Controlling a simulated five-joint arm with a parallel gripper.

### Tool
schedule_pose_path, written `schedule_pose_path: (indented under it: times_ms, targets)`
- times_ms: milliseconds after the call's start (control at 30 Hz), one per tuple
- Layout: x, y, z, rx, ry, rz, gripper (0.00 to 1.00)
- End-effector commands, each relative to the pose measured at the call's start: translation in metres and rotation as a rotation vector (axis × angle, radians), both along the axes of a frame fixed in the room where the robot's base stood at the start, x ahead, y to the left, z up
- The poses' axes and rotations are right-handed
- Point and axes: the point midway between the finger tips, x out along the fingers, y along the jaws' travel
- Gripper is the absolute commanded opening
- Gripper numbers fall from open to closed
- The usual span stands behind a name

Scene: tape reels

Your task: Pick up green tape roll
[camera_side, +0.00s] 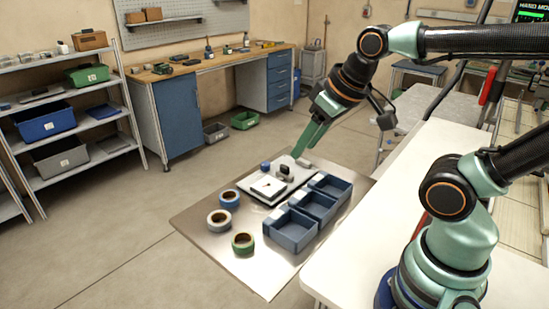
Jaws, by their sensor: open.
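The green tape roll (243,244) lies flat on the metal table (268,283), near its front, left of the blue bins. A grey tape roll (219,222) lies just behind it, and a blue tape roll (229,199) lies behind that one. My gripper (303,152) is open and empty, pointing down above the far end of the table. It is well apart from the green tape roll, up and to the right of it in the picture. The fingertips are small in this view.
A row of three blue bins (292,231) stands along the right side of the table. A white bench (345,262) adjoins on the right. The table's front corner is clear.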

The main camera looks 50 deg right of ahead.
Motion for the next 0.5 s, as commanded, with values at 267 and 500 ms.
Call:
schedule_pose_path:
  times_ms: [267,500]
  targets:
    - [0.003,0.002,0.0,0.013,0.011,-0.02,0.47]
    - [0.033,0.017,-0.006,0.135,0.119,-0.245,0.47]
